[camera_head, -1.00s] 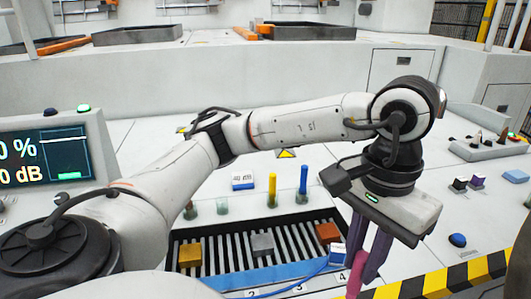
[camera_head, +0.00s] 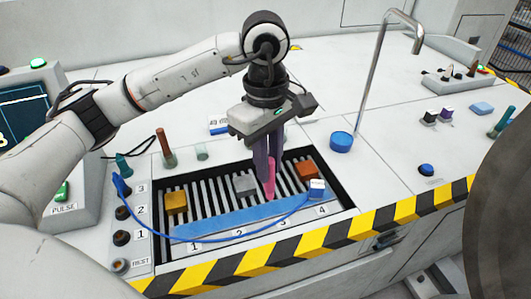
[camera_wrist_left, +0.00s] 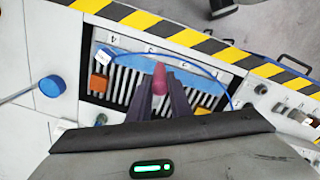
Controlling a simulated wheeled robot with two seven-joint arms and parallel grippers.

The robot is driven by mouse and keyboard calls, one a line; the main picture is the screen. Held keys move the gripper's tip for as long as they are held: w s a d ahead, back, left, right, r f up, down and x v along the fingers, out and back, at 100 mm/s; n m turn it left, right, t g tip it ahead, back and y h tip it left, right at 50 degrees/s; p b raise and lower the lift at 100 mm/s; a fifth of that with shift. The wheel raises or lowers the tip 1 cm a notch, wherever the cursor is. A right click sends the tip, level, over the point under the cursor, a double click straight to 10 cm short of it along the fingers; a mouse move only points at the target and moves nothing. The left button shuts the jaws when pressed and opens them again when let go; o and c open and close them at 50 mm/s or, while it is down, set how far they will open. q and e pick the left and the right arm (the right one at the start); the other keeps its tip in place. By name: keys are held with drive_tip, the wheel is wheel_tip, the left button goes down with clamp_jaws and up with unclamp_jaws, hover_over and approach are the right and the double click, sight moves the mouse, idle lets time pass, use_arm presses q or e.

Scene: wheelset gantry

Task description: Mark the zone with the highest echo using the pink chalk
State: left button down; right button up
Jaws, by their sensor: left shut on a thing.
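My left gripper (camera_head: 267,180) is shut on the pink chalk (camera_head: 269,188) and points down over the slotted tray, between the grey block (camera_head: 245,186) and the orange block (camera_head: 306,170). The chalk's tip is by the blue strip (camera_head: 220,220); I cannot tell whether it touches. In the left wrist view the pink chalk (camera_wrist_left: 159,75) shows between the fingers. Labels 1 to 4 line the tray's front edge; the chalk is nearest label 3 (camera_head: 283,222). The blue-and-white probe (camera_head: 317,188) sits near label 4 (camera_head: 322,210). The readout screen (camera_head: 22,120) is cut off and unreadable. My right gripper is not in view.
A yellow block (camera_head: 176,203) sits at the tray's left. A blue cable (camera_head: 225,239) loops across the front to the sockets (camera_head: 122,212). A bent metal pipe (camera_head: 378,75) and blue round cap (camera_head: 341,142) stand right of the tray. A large dark shape fills the right edge.

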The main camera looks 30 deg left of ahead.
use_arm(q)
drive_tip(key=w+a+f+n+b, duration=0.2)
drive_tip(key=w+f+n, duration=0.1)
drive_tip(key=f+n, duration=0.6)
drive_tip(key=shift+w+n, duration=0.25)
drive_tip(key=shift+n, duration=0.65)
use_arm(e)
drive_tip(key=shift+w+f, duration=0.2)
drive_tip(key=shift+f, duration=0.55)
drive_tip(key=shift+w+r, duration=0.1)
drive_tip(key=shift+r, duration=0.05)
use_arm(q)
drive_tip(key=shift+a+f+b, duration=0.1)
drive_tip(key=shift+f+b, duration=0.25)
drive_tip(key=shift+b, duration=0.05)
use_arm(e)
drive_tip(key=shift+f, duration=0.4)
use_arm(q)
drive_tip(key=shift+f+b, duration=0.3)
drive_tip(key=shift+f, duration=0.05)
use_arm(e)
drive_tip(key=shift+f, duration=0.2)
